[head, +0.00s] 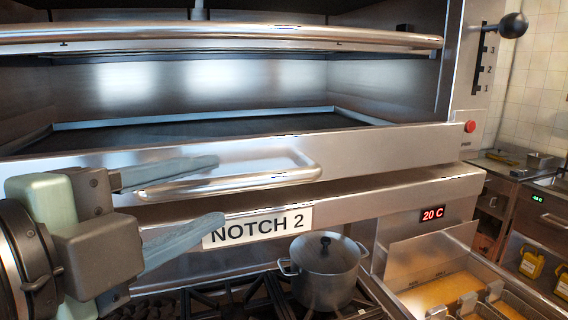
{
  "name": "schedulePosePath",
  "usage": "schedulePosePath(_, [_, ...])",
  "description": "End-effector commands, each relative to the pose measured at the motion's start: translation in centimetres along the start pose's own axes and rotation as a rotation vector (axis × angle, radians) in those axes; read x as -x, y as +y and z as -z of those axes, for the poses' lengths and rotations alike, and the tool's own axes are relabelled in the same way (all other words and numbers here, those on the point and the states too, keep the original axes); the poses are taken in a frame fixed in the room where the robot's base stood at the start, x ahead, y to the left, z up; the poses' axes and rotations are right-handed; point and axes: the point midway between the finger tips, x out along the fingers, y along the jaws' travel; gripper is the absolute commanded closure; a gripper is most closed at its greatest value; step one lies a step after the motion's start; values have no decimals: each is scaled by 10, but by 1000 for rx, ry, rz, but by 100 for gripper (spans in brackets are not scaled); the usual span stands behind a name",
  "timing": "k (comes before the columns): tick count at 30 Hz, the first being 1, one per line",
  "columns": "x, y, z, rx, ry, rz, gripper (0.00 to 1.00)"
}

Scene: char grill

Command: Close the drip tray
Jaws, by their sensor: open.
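The drip tray (400,138) is a wide steel drawer with a dark flat inside. It stands out from the grill body, with its front over the panel below. A steel bar handle (240,182) runs along its front. My gripper (218,190) is at the left, open and empty, one finger above and one below the handle in the picture. I cannot tell whether the fingers touch the handle. The gripper hides the left part of the tray front.
A long rounded bar (200,36) crosses above the tray. Below are a "NOTCH 2" sign (258,227), a lidded pot (325,270) on burners and a fryer (440,285) at right. A notched lever (512,25) is at upper right.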

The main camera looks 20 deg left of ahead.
Motion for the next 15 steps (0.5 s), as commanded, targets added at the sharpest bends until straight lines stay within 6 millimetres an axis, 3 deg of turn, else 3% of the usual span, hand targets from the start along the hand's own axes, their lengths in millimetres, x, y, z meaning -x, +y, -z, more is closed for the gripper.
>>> schedulePosePath(6, [-37,-2,0,1,1,-2,48])
schedulePosePath(15, [-54,0,-1,-1,-2,1,48])
